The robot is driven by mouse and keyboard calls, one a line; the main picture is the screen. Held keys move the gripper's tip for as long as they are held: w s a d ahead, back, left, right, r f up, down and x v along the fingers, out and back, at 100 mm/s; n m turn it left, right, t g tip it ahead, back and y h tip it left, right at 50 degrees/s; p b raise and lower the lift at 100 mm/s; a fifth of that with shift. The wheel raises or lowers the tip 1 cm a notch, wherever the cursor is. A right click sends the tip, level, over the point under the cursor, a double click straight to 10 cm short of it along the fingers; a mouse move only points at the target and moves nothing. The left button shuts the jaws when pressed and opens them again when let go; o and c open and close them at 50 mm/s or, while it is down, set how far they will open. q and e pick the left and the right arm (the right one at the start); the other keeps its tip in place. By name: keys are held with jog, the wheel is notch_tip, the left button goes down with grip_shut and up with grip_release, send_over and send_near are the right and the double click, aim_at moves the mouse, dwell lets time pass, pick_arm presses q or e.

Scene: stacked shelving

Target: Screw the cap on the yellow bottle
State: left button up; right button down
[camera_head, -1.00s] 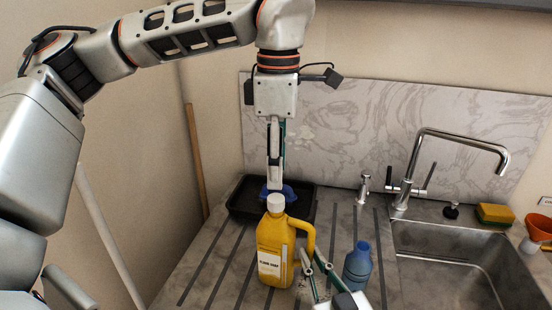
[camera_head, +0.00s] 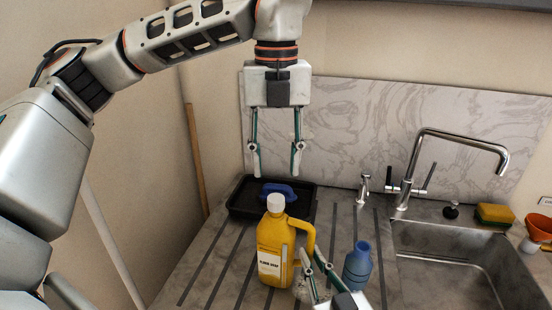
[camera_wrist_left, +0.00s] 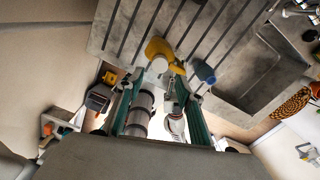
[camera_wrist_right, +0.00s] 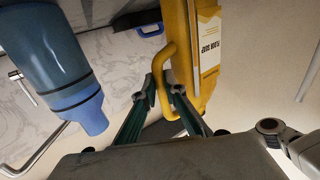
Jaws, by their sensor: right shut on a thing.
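The yellow bottle (camera_head: 271,247) stands upright on the ribbed drainboard with the white cap (camera_head: 275,203) on its neck. It also shows in the left wrist view (camera_wrist_left: 178,68) and the right wrist view (camera_wrist_right: 208,60). My left gripper (camera_head: 275,172) is open and empty, above and behind the cap, pointing down, clear of it. My right gripper (camera_head: 303,262) is low at the bottle's right side, shut on the bottle's handle (camera_wrist_right: 168,68). Whether the cap is fully tightened cannot be seen.
A blue bottle (camera_head: 357,266) stands just right of my right gripper. A black tray (camera_head: 240,208) with a blue object (camera_head: 279,191) lies behind the yellow bottle. The sink (camera_head: 450,262), faucet (camera_head: 420,165), sponge (camera_head: 494,214) and orange cup (camera_head: 540,228) are at the right.

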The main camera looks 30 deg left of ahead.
aim_at(276, 198)
pick_arm(q)
jog(key=shift+n, duration=0.5)
jog(key=shift+f, duration=4)
jog(key=shift+c, duration=0.4)
